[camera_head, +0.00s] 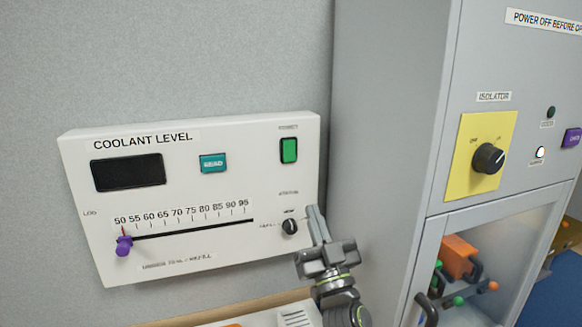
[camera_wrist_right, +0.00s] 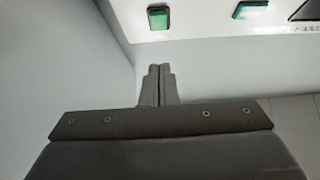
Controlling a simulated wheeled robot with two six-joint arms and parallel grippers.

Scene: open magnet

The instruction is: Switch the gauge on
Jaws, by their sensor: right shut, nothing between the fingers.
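The gauge (camera_head: 215,245) is a white wall panel marked COOLANT LEVEL, at the left of the head view. Its display (camera_head: 128,172) is dark. A green rocker switch (camera_head: 289,150) sits at its upper right; it also shows in the right wrist view (camera_wrist_right: 158,18). A teal READ button (camera_head: 213,163), a small black knob (camera_head: 290,226) and a purple slider (camera_head: 124,245) at the scale's left end are on the panel. My right gripper (camera_head: 318,222) is shut and empty, by the panel's lower right corner, below the green switch. My left gripper is not in view.
A grey cabinet (camera_head: 385,130) stands close on the right. It carries a yellow isolator plate (camera_head: 463,182) with a black rotary knob (camera_head: 488,158) and a purple button (camera_head: 571,138). Behind its clear lower door (camera_head: 495,250) are orange and green-tipped items.

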